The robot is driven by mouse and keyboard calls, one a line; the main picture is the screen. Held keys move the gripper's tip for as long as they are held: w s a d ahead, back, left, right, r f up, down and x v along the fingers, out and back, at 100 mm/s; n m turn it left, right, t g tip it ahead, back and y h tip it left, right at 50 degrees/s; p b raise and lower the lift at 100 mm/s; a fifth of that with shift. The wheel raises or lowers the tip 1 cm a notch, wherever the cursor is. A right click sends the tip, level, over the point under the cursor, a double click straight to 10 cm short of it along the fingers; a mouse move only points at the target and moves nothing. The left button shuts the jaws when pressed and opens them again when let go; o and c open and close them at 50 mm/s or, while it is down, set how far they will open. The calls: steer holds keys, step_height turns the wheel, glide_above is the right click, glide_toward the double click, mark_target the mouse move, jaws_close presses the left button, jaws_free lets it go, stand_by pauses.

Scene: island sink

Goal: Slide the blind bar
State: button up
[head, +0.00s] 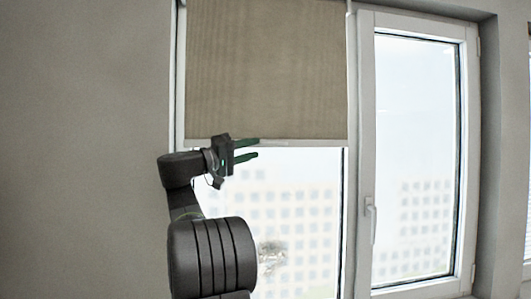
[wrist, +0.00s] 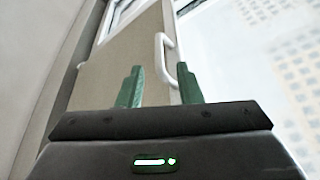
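The beige blind (head: 265,70) hangs over the upper part of the left window. Its pale blind bar (head: 310,143) runs level along the lower edge. In the wrist view the blind (wrist: 112,75) fills the space behind my fingers, with a white curved handle (wrist: 161,50) on its edge. My gripper (head: 258,148) is at the bar's left half, one green finger at bar height and the other just below. My gripper (wrist: 160,70) is open and looks empty. The handle shows beyond the fingertips, nearer the right finger; I cannot tell whether they touch.
A white-framed window (head: 415,150) with a lever handle (head: 370,220) stands to the right. A plain grey wall (head: 85,150) lies to the left. Glass (head: 300,220) showing a building outside is below the bar, with free room in front of it.

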mark_target(271, 144)
steer(key=b+v, duration=0.1)
steer(key=v, duration=0.5)
steer(key=shift+s+a, duration=0.2)
steer(key=p+x, duration=0.3)
steer(key=x, duration=0.9)
steer(key=shift+w+d+r+p, duration=0.15)
steer(key=shift+p, duration=0.2)
steer(key=shift+w+d, duration=0.35)
steer(key=shift+d, duration=0.2)
steer(key=shift+d, duration=0.1)
